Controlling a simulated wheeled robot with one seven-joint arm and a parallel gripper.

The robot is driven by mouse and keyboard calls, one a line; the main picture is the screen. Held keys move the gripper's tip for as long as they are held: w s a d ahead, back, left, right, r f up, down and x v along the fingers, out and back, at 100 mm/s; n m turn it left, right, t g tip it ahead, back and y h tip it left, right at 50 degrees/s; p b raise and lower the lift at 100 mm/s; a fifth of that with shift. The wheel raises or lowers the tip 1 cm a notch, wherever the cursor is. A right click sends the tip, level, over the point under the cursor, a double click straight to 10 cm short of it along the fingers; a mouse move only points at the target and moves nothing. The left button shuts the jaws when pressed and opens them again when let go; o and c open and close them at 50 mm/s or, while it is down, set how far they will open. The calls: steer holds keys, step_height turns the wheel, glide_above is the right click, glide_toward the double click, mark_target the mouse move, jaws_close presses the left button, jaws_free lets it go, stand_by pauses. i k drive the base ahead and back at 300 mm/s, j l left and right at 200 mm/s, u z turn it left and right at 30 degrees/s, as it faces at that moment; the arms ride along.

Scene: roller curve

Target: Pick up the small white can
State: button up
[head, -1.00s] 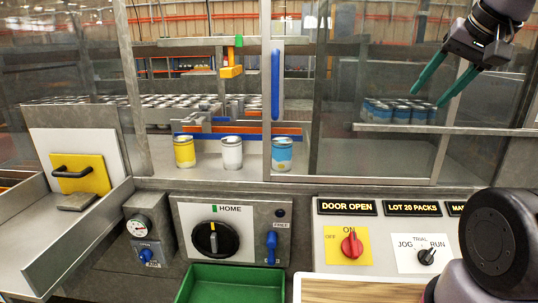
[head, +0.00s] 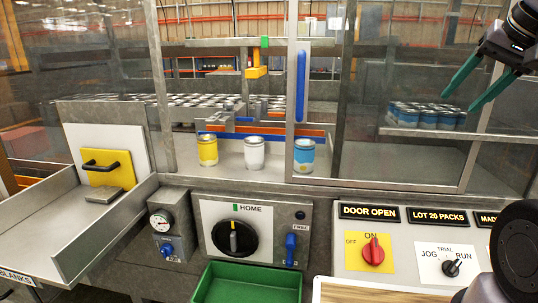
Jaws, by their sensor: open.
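The small white can (head: 254,153) stands upright on the grey ledge inside the machine, between a yellow can (head: 207,150) on its left and a blue can (head: 304,156) on its right. Gaps separate the three cans. My gripper (head: 462,98) is at the upper right, its two green fingers apart and empty. It is far to the right of the white can and higher in the picture, in front of the glass.
The opening before the white can is clear of glass; a sliding pane with a blue handle (head: 300,86) covers the right side. Orange and blue rails (head: 262,132) run behind the cans. A green bin (head: 247,284) and control panel (head: 415,245) are in front.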

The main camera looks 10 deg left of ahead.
mark_target(254, 146)
steer(key=k+j, duration=0.1)
steer(key=j, duration=0.3)
steer(key=k+j+z, duration=0.1)
steer(key=j, duration=0.3)
steer(key=k+j, duration=0.1)
steer(key=j, duration=0.3)
steer(key=j+z, duration=0.1)
steer(key=j, duration=0.65)
steer(key=k+j+z, duration=0.1)
steer(key=j, duration=0.7)
steer(key=i, duration=0.15)
